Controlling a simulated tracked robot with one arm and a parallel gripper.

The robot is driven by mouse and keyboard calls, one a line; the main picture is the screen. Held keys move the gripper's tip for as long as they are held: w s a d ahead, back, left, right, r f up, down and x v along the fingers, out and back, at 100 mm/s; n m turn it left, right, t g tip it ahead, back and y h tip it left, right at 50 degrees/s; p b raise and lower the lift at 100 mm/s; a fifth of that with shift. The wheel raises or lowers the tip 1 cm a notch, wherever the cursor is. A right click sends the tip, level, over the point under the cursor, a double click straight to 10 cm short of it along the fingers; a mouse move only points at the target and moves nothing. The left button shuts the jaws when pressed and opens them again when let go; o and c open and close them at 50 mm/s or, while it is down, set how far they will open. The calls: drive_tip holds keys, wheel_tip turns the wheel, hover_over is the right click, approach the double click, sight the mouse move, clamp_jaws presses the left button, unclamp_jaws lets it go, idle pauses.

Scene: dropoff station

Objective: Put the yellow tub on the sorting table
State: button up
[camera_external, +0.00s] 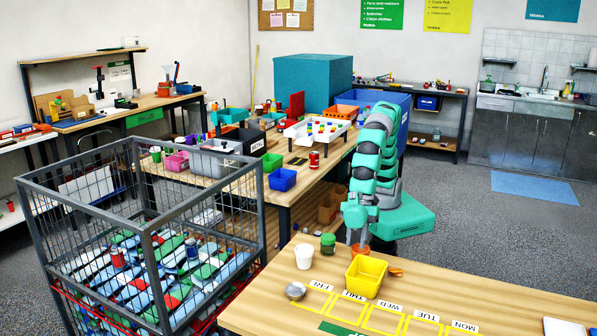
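The yellow tub (366,276) stands upright on the front wooden table (262,306), by the day labels THU and FRI. My teal arm reaches down just behind it. My gripper (358,240) is at the table's back edge, a little left of and behind the tub. An orange item (357,251) is right under my gripper; whether it is held is too small to tell. The fingers are not clear. No label shows which table is the sorting table; a long wooden table (334,158) with bins stands behind.
A white cup (303,256), a green-topped jar (328,243) and a metal bowl (295,291) stand left of the tub. A small orange item (395,272) lies right of it. A tall wire cage (150,235) stands at left. The front table's right part looks mostly clear.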

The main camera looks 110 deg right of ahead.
sight(352, 273)
drive_tip(key=x, duration=0.4)
drive_tip(key=shift+a+f, duration=0.1)
drive_tip(key=shift+f, duration=0.2)
drive_tip(key=shift+a+b+x, duration=0.2)
drive_tip(key=shift+b+x, duration=0.65)
drive_tip(key=shift+x, duration=1.95)
drive_tip(key=shift+w+r, duration=0.1)
drive_tip(key=shift+r, duration=0.05)
drive_tip(key=shift+f, duration=0.3)
drive_tip(key=shift+c, duration=0.3)
clamp_jaws()
